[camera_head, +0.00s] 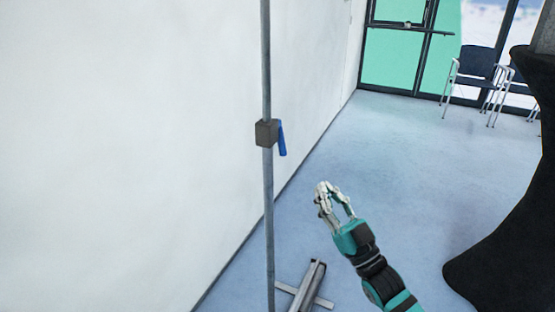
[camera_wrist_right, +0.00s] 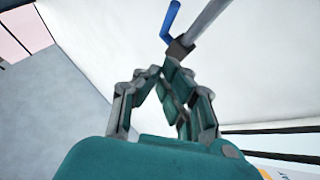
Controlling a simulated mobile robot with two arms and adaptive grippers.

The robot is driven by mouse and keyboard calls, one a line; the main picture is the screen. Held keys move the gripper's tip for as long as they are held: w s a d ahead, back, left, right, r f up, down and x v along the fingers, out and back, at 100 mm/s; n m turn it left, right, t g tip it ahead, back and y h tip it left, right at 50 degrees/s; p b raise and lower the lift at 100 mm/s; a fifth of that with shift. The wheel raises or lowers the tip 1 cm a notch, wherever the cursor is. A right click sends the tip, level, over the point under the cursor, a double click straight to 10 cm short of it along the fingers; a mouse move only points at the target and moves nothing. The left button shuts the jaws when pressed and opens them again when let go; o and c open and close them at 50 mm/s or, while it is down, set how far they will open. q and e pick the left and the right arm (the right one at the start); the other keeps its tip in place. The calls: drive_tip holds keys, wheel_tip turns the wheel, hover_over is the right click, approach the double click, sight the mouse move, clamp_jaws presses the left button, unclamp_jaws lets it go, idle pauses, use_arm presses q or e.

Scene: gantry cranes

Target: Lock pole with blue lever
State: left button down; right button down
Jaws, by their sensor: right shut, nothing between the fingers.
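A grey vertical pole (camera_head: 267,210) stands in front of the white wall in the head view. A dark square clamp block (camera_head: 266,133) sits around it, with a blue lever (camera_head: 282,138) hanging down on its right side, slightly slanted. In the right wrist view the blue lever (camera_wrist_right: 169,20) and the block (camera_wrist_right: 179,48) show beyond the fingertips, apart from them. My right gripper (camera_head: 325,188) is below and to the right of the lever in the head view. Its fingers are shut and empty, and it touches nothing. My left gripper is not in view.
A metal foot with crossed bars (camera_head: 312,287) lies on the blue floor near the pole's lower end. A white wall (camera_head: 120,130) runs along the left. Chairs (camera_head: 477,72) stand at the back right. A tall black object (camera_head: 505,235) fills the right edge.

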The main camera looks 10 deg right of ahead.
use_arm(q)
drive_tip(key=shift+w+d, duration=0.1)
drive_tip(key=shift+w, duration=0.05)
use_arm(e)
drive_tip(key=w+a+r, duration=0.4)
drive_tip(key=w+a, duration=0.1)
drive_tip(key=w, duration=0.5)
drive_tip(key=shift+w+r, duration=0.2)
drive_tip(key=shift+w, duration=0.1)
